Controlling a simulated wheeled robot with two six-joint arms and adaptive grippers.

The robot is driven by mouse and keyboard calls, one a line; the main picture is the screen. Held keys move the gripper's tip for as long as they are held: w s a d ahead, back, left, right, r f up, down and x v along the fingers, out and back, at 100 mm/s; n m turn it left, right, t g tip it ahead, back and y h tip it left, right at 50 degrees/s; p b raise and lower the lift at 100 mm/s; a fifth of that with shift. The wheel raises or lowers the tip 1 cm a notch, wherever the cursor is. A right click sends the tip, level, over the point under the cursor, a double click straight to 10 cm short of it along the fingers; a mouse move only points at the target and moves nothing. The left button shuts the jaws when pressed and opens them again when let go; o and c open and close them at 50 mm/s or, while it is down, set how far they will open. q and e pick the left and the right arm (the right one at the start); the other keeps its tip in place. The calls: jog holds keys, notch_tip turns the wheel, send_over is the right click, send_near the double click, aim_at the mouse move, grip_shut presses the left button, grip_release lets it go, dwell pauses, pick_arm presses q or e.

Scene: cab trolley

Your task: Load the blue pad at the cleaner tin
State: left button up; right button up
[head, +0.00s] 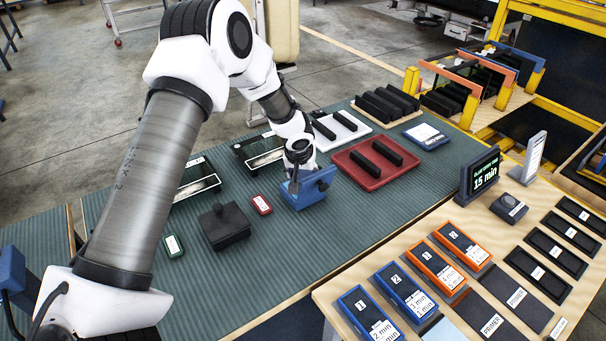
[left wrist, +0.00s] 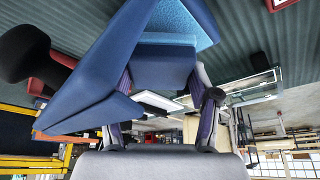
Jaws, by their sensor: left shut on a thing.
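My left gripper (head: 299,166) is shut on the grip of the blue pad (head: 309,192), over the middle of the green ribbed mat. In the left wrist view the blue pad (left wrist: 95,85) fills the upper middle, with a light blue foam face (left wrist: 185,20) at its far side. I cannot tell whether the pad touches the mat. Two shallow dark-framed tins with pale insides stand to its left: one near tin (head: 262,158) just behind the gripper, and another tin (head: 202,186) partly behind my arm. Their labels are unreadable, so I cannot tell which holds cleaner.
A red tray (head: 352,172) and a white tray (head: 322,146) hold black bars. A timer screen (head: 481,178) reads 15 min on the wooden table.

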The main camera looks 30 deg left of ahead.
aim_at(303, 174)
pick_arm(q)
jog(key=shift+r+p, duration=1.45)
jog(key=shift+r, duration=1.5)
